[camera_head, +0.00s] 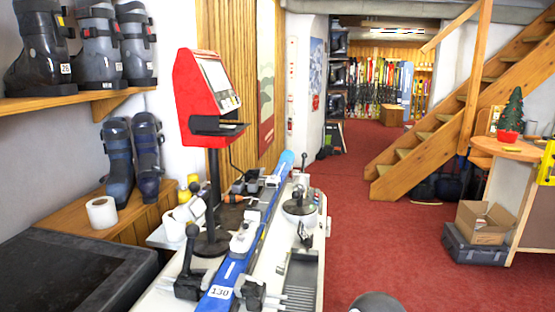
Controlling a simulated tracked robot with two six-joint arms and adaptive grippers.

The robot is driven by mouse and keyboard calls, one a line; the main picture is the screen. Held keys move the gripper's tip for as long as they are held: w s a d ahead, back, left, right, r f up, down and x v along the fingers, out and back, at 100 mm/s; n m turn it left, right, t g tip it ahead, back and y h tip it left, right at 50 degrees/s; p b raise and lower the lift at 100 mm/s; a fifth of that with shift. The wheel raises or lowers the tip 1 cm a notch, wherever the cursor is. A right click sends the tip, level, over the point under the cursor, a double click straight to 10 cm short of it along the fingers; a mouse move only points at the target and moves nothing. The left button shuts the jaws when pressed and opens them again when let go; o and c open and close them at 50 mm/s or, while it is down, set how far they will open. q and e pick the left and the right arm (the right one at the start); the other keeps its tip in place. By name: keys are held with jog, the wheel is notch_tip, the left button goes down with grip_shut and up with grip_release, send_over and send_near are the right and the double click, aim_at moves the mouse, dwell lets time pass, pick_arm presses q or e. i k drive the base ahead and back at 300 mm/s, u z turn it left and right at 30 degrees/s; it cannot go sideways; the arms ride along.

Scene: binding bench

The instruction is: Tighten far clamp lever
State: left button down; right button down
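A blue ski (262,225) numbered 130 lies lengthwise on the pale binding bench (308,282). At the near end, dark clamp jaws (251,293) sit beside the ski, with a black upright lever (189,246) on the left. Farther along, small dark clamp parts (246,183) sit beside the ski. A thin lever with a dark knob (304,158) stands upright at the far right side; I cannot tell for sure whether it belongs to the far clamp, or how tight it is. Neither of my grippers is in view.
A red screen unit (207,98) on a black post stands left of the ski. A round grey device with a black handle (299,207) sits right of it. An orange-handled tool (232,199) lies behind.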

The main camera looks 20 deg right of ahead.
aim_at(304, 155)
jog(key=z, duration=0.05)
jog(key=k, duration=0.45)
jog(key=u, duration=0.7)
jog(key=i, duration=0.15)
jog(key=z, duration=3.15)
jog(key=i, duration=3.6)
jog(key=z, duration=0.8)
jog(key=i, duration=0.25)
jog(key=u, duration=3.1)
